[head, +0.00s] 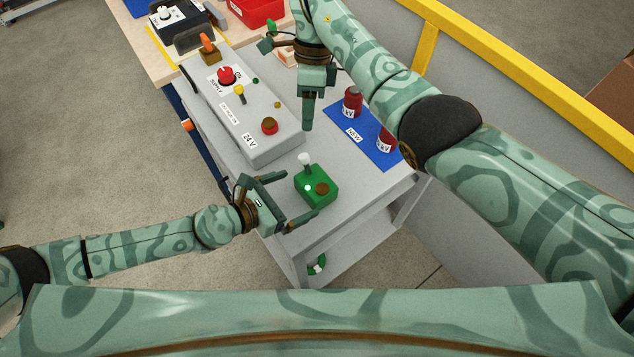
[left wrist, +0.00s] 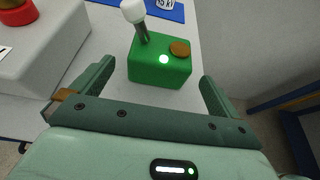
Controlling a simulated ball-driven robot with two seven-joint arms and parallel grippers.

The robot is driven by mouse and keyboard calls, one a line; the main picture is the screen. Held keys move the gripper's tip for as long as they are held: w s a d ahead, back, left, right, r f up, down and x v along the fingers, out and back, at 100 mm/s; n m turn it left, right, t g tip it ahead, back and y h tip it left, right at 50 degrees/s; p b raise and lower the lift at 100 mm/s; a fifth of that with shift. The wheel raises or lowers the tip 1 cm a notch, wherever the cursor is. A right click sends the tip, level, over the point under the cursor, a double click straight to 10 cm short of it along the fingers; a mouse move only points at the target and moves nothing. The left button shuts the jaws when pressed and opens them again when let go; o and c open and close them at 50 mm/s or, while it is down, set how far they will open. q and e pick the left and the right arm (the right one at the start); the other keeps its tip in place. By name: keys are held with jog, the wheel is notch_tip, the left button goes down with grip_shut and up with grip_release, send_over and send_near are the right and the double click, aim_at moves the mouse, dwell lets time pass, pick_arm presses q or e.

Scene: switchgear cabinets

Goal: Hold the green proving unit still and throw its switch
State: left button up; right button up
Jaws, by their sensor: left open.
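The green proving unit (head: 316,198) sits near the front edge of the grey cart top. Its switch (head: 305,160) is a dark lever with a white tip, leaning away from my left gripper. A lit white lamp and a brown round cap are on its top. My left gripper (head: 301,195) is open, its fingers pointing at the unit from the near left. In the left wrist view the unit (left wrist: 158,72) stands between and just beyond the fingers, apart from them. My right gripper (head: 308,127) points down above the cart, behind the switch and apart from it; its finger gap is hidden.
A grey 24 V box (head: 240,110) with a red knob and small controls stands left of the unit. A blue mat (head: 357,137) with red-and-white cylinders lies to the right, partly under my right arm. A wooden bench (head: 145,45) stands behind. A yellow rail (head: 424,50) is at right.

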aim_at(319, 185)
pick_arm(q)
jog(key=x, duration=0.8)
jog(key=shift+w+d, duration=0.1)
